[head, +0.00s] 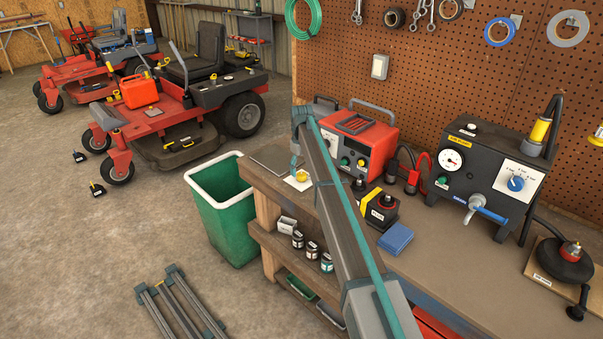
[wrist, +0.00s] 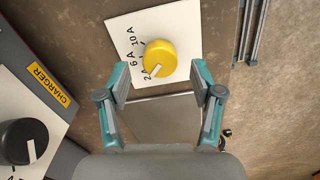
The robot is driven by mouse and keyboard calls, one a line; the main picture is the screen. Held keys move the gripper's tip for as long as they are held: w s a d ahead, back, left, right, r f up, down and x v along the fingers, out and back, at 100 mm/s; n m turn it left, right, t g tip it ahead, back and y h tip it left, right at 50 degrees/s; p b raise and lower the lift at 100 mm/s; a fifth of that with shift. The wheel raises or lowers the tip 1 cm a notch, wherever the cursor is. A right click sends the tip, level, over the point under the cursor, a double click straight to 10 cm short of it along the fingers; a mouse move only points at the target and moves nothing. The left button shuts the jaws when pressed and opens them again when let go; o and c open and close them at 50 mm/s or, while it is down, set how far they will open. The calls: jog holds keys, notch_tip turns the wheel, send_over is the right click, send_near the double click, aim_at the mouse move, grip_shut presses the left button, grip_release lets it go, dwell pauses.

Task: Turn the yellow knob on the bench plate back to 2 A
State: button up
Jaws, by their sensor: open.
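In the head view the knob (head: 301,177) and plate (head: 291,184) lie at the bench's left end, partly behind my arm. My gripper (wrist: 159,70) is open and empty, its teal fingers apart on the left and right of the knob.
A red charger (head: 357,140) stands just right of the plate; its CHARGER label (wrist: 49,86) shows in the wrist view. A grey sheet (head: 280,160) lies beside the plate. A green bin (head: 226,215) stands off the bench's left end. A black battery (head: 378,208) is farther right.

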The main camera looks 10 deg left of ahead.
aim_at(301, 174)
notch_tip(301, 174, up, 10)
dwell(0.4)
jog(key=shift+f, duration=0.15)
